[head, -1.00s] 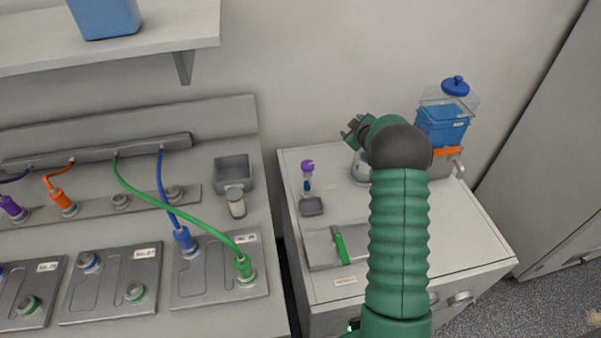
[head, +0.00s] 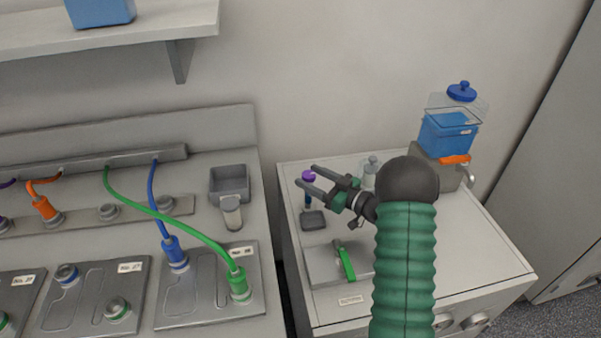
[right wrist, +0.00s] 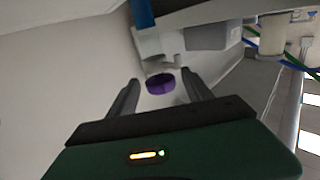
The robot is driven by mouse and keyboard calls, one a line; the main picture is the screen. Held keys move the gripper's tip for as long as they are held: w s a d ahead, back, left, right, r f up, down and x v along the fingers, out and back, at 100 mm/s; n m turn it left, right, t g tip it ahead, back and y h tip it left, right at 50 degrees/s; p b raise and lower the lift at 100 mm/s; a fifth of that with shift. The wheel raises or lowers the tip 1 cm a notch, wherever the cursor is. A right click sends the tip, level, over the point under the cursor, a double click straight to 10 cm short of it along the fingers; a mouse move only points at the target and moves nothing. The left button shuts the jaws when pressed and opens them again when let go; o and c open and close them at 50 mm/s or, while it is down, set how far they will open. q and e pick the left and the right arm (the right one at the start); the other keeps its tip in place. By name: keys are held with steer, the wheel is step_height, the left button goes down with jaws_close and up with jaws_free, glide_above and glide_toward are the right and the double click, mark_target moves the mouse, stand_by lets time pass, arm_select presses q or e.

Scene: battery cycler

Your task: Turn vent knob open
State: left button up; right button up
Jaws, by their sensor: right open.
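A purple knob-like cap (head: 308,176) sits on a thin blue upright piece near the back left of the white cabinet top. My right gripper (head: 306,175) is open, with its two fingers pointing left at the cap. In the right wrist view the purple cap (right wrist: 160,83) shows between the two open fingers (right wrist: 160,79), with gaps at both sides. I cannot tell whether the fingers are level with it. No label marks a vent knob, so I cannot tell for certain which part it is. My left gripper is not in view.
A clear bottle (head: 371,168) and a blue container (head: 447,136) stand further right. The battery bench with green and blue cables is at left.

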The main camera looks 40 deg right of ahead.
mark_target(303, 173)
steer(key=x, duration=0.4)
steer(key=shift+w, duration=0.1)
